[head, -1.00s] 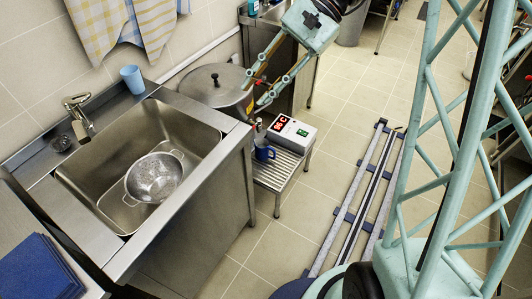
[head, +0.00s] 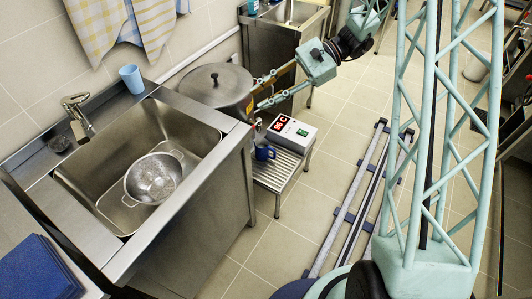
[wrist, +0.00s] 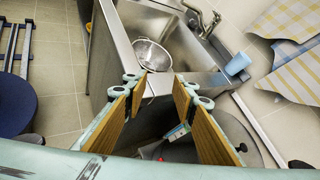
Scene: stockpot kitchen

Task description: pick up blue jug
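A dark blue jug (head: 263,150) with a handle stands upright on the low metal stand (head: 275,182), in front of the white box with a red display (head: 291,134). My gripper (head: 254,97) is open and empty. In the head view it appears above and behind the jug, its fingers pointing left near the rim of the lidded steel pot (head: 218,84). In the wrist view both fingers of my gripper (wrist: 160,84) show spread apart with nothing between them. I cannot make out the jug in the wrist view.
A light blue cup (head: 131,78) stands on the back corner of the steel sink unit (head: 203,185). A colander (head: 153,178) sits in the basin. Floor rails (head: 352,205) run right of the stand. The floor just in front of the stand is clear.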

